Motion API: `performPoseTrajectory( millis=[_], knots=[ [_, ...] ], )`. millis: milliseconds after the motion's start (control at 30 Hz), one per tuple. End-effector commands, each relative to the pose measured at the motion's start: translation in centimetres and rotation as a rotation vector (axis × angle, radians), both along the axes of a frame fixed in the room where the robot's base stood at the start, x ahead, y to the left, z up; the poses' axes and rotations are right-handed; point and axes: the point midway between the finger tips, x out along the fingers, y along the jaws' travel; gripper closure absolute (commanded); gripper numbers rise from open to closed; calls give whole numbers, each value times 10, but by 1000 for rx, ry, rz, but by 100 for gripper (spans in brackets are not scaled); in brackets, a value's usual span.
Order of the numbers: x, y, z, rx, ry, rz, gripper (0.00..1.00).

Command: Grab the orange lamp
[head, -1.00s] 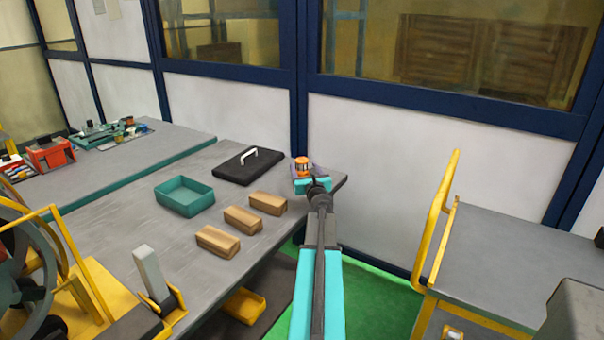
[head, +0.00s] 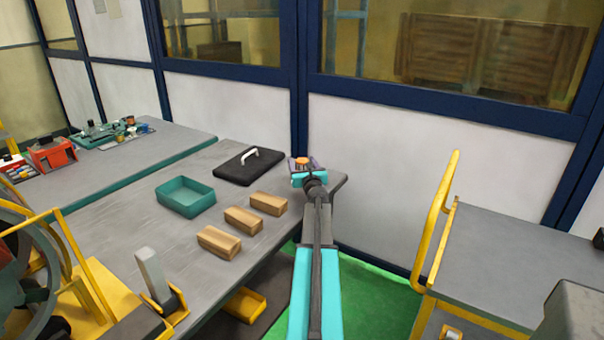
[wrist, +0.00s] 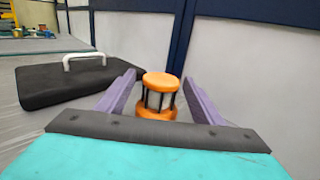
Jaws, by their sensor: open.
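The orange lamp (wrist: 159,97) stands upright on the grey table, with an orange cap and base and a clear, dark-barred middle. In the wrist view it sits between the two purple fingers of my gripper (wrist: 158,92), which are open on either side and slightly beyond my teal palm. Gaps show between the lamp and both fingers. In the head view only the lamp's orange top (head: 302,161) shows clearly, near the table's far right corner. My gripper (head: 306,163) there hides its lower part.
A black case with a white handle (head: 248,165) lies just left of the lamp. A teal tray (head: 185,197) and several wooden blocks (head: 243,220) stand on the grey table (head: 120,235). A wall with blue frames rises behind. A yellow-railed cart (head: 500,260) stands at the right.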

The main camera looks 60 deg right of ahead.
Motion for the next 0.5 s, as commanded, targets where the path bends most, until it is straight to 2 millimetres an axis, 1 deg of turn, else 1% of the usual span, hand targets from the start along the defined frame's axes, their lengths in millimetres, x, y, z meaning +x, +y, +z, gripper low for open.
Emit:
performPoseTrajectory(
  millis=[367, 400, 467, 500],
  knots=[
    [0, 0, 0, 0, 0, 0, 39],
    [0, 0, 0, 0, 0, 0, 42],
    [0, 0, 0, 0, 0, 0, 52],
    [0, 0, 0, 0, 0, 0, 59]
  ],
)
